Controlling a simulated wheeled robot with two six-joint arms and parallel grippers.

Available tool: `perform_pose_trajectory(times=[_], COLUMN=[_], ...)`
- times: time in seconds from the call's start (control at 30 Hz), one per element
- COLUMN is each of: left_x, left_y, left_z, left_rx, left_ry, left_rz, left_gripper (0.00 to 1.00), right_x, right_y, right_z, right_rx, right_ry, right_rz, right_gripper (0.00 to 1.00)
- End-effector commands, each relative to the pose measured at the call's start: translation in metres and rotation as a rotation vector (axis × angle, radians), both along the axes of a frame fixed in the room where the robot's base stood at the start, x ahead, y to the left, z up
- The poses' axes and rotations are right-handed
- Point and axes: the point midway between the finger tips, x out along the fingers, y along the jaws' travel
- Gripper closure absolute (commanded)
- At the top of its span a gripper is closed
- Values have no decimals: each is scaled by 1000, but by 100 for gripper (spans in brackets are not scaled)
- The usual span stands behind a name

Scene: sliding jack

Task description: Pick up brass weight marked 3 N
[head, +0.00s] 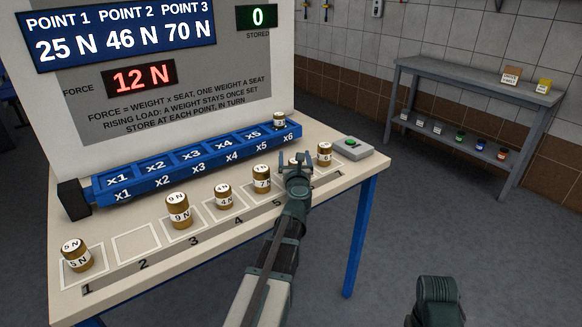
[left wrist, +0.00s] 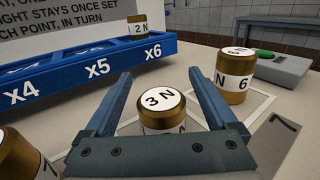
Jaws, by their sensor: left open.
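The brass weight marked 3 N (left wrist: 163,112) stands upright on the table in the left wrist view, its white top label readable. My left gripper (head: 298,162) is open, its two fingers (left wrist: 160,80) on either side of this weight in that view, with visible gaps between. Whether the fingers are down at the weight's height cannot be told. In the head view my gripper hides nearly all of the 3 N weight. Of my right arm only a dark part shows at the bottom right of the head view; its fingers do not show.
The 6 N weight (head: 324,154) stands close on the right, the 7 N weight (head: 262,179) on the left. Weights 4 N (head: 223,196), 9 N (head: 179,210) and 5 N (head: 76,255) stand farther left. The blue rail (head: 200,165) carries a 2 N weight (head: 279,120) at x6. A green button box (head: 350,149) is right.

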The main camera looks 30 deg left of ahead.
Motion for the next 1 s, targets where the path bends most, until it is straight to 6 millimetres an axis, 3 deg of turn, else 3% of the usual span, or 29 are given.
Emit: perform_pose_trajectory(times=[0.17,0.2,0.7,1.0], left_x=[0,0,0,0], left_y=[0,0,0,0], left_z=[0,0,0,0], left_rx=[0,0,0,0], left_ry=[0,0,0,0], left_rz=[0,0,0,0], left_gripper=[8,12,100,100], right_x=[0,0,0,0], right_y=[0,0,0,0], right_z=[0,0,0,0], right_rx=[0,0,0,0], right_ry=[0,0,0,0], right_rz=[0,0,0,0], right_gripper=[50,50,50,50])
